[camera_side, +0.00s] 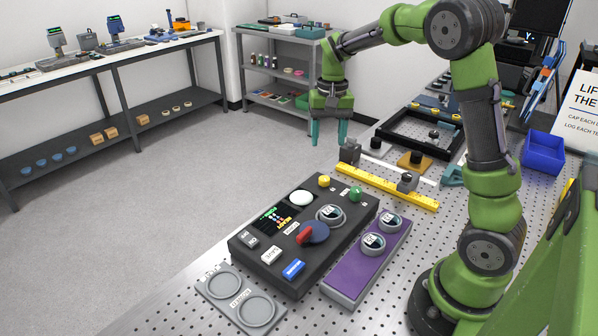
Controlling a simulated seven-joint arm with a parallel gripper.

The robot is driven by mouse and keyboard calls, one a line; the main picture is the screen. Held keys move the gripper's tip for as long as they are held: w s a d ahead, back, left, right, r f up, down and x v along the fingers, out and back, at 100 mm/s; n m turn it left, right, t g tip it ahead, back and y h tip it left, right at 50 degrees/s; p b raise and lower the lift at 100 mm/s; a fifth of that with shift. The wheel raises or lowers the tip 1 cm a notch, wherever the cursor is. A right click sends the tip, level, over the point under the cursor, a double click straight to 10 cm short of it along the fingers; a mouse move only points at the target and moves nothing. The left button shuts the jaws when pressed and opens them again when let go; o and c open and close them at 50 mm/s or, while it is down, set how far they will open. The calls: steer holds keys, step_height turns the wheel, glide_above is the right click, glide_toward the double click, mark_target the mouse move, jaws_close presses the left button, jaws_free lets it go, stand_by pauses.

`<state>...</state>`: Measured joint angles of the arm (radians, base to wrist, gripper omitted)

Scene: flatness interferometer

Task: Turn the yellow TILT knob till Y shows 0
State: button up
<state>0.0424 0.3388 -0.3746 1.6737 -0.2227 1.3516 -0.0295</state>
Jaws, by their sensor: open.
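The small yellow knob (324,181) stands at the back edge of the black control box (262,243), left of a green knob (355,193). Its label is too small to read. A dark monitor (515,50) at the top right shows a letter Y, but my arm hides part of it and I cannot read a value. My gripper (328,140) points down with its teal fingers apart and nothing between them. It appears above and behind the yellow knob, clear of it.
The box also carries a white round button, a red-handled dial (313,233), a lens-like disc and several push buttons. A purple tray (367,262) with two round parts lies to its right. A yellow rail (385,187) with grey blocks lies behind. A blue bin (543,150) stands right.

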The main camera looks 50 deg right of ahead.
step_height(320, 180, up, 5)
steer(key=shift+r, duration=0.15)
steer(key=shift+d, duration=0.1)
stand_by(1.1)
steer(key=s+a+r+n+t+y, duration=0.1)
steer(key=s+a+n+t, duration=0.4)
steer(key=s+a, duration=1.1)
steer(key=shift+a+r+t+y, duration=0.4)
steer(key=shift+a+r+t, duration=0.25)
steer(key=shift+t, duration=0.35)
